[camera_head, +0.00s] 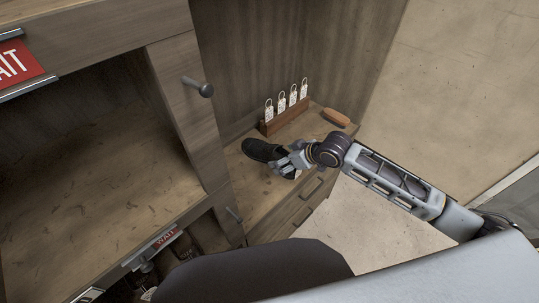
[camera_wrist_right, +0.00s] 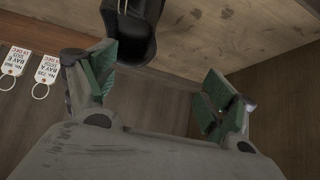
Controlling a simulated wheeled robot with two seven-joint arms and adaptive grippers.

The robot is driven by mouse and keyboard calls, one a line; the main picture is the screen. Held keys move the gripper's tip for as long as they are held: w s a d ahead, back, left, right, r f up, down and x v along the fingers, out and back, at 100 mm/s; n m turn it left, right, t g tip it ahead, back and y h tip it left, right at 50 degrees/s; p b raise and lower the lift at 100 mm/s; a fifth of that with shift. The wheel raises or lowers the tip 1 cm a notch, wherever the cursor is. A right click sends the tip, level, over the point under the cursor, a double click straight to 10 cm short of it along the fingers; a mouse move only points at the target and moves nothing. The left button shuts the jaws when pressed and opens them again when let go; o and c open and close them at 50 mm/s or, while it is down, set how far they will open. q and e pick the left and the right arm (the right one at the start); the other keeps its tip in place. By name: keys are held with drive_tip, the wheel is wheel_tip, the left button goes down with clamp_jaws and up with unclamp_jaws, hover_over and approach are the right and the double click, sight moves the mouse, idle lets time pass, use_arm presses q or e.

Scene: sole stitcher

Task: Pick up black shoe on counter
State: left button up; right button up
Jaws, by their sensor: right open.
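The black shoe (camera_head: 262,150) lies on the wooden counter (camera_head: 247,187), and its right end is partly hidden by my right gripper (camera_head: 285,164). In the right wrist view the shoe (camera_wrist_right: 136,32) shows at the top, cut off by the frame edge, with its rounded end and opening facing the gripper. My right gripper (camera_wrist_right: 160,66) is open with green-padded fingers wide apart. The shoe's end is nearer the left finger and partly overlapped by it; I cannot tell whether they touch. My left gripper is not in view.
A wooden rack (camera_head: 270,128) with several hanging white tags stands behind the shoe. A brown object (camera_head: 336,117) lies at the counter's back right corner. A cabinet with a knob (camera_head: 205,90) and a red WAIT sign (camera_head: 20,66) stands at left.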

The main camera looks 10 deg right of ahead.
sight(272, 148)
drive_tip(key=w+d+r, duration=0.1)
drive_tip(key=d, duration=0.1)
drive_tip(key=w+d+r, duration=0.2)
drive_tip(key=shift+a, duration=0.1)
idle(0.5)
drive_tip(key=shift+x, duration=4.3)
drive_tip(key=shift+w+r, duration=0.1)
drive_tip(key=shift+w, duration=0.1)
drive_tip(key=shift+x, duration=2.55)
drive_tip(key=shift+w+r, duration=0.15)
drive_tip(key=shift+c, duration=0.3)
drive_tip(key=shift+r, duration=0.1)
drive_tip(key=c, duration=1.4)
